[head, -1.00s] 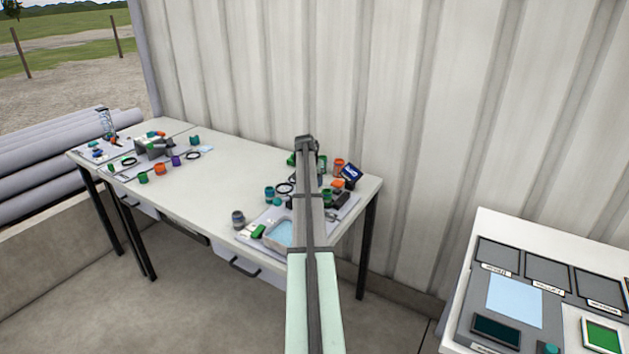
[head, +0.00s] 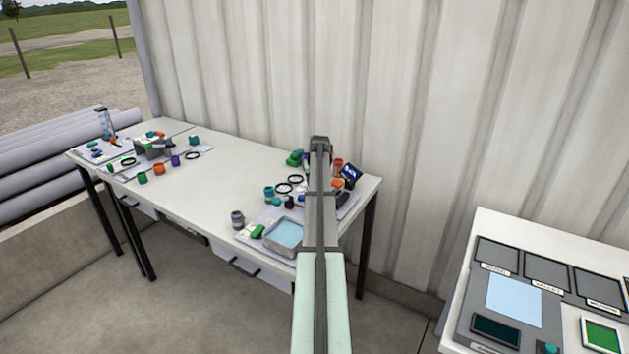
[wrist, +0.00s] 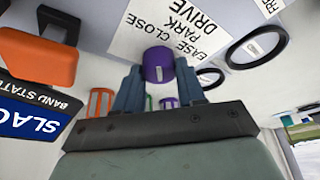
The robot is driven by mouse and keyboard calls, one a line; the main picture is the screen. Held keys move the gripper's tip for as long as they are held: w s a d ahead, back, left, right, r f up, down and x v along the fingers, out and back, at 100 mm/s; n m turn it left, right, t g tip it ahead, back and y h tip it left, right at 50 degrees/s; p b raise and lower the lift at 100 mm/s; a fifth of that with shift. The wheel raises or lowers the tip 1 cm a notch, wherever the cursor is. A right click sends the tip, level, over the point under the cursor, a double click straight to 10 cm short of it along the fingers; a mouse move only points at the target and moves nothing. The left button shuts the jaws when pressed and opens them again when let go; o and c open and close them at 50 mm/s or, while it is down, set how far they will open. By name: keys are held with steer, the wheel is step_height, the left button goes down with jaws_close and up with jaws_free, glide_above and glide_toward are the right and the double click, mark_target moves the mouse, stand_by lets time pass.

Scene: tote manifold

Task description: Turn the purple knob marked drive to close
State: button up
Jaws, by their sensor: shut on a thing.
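The purple knob (wrist: 158,62) stands between my two fingers in the wrist view, with a pale mark on its face. My gripper (wrist: 160,78) is shut on it, one finger on each side. A white label (wrist: 165,35) beside the knob reads DRIVE, PARK, CLOSE and EASE, upside down in this view. In the head view my arm reaches over the right end of the long table (head: 225,180) and hides the knob and fingertips. I cannot tell how far the knob is turned.
Near the knob are a black ring (wrist: 257,48), an orange part (wrist: 43,48) and a dark blue SLACK sign (wrist: 35,122). Another purple part (wrist: 168,103) shows behind my fingers. A blue-bottomed tray (head: 270,240) sits at the table's front. The table's middle is clear.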

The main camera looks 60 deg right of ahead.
steer(key=shift+n+t+y, duration=0.3)
steer(key=shift+n+y, duration=0.1)
steer(key=shift+n, duration=0.7)
steer(key=o, duration=1)
steer(key=shift+o, duration=0.2)
steer(key=shift+s+r, duration=0.1)
steer(key=v, duration=1.3)
steer(key=shift+r, duration=0.3)
